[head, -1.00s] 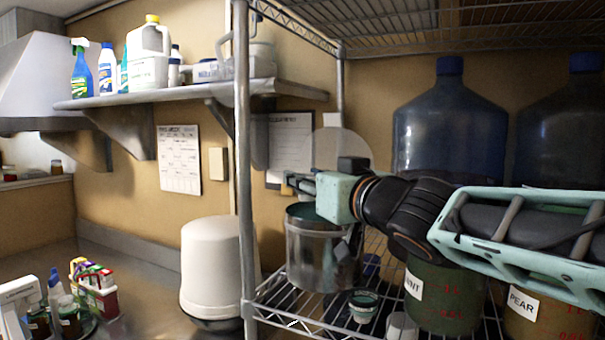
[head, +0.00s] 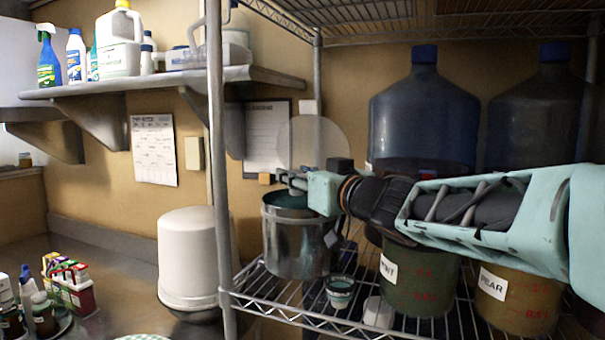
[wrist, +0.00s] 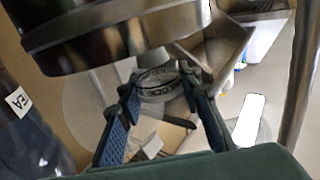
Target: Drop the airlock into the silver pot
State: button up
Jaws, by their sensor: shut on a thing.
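The silver pot (head: 297,245) stands upright on the wire shelf in the head view, with a dark teal inside showing at its rim. Its metal side also fills the upper left of the wrist view (wrist: 115,35). My gripper (head: 287,181) is at the pot's rim height or slightly above, at its back edge in the picture. In the wrist view my gripper's blue fingers (wrist: 160,88) are closed around a small pale, round piece with a dark ring, the airlock (wrist: 158,76). The airlock is too small to make out in the head view. I cannot tell whether it is over the opening.
A metal rack post (head: 220,170) stands left of the pot, with a white upturned tub (head: 187,260) beyond it. A small teal-rimmed cup (head: 340,290) and labelled buckets (head: 420,280) stand to the right. Large blue bottles (head: 423,120) are behind my arm.

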jog(key=o, duration=1.8)
jog(key=s+a+r, duration=0.2)
jog(key=s, duration=0.5)
jog(key=shift+s+a+r, duration=0.25)
jog(key=shift+a+r, duration=0.15)
dwell(0.4)
jog(key=shift+s, duration=0.1)
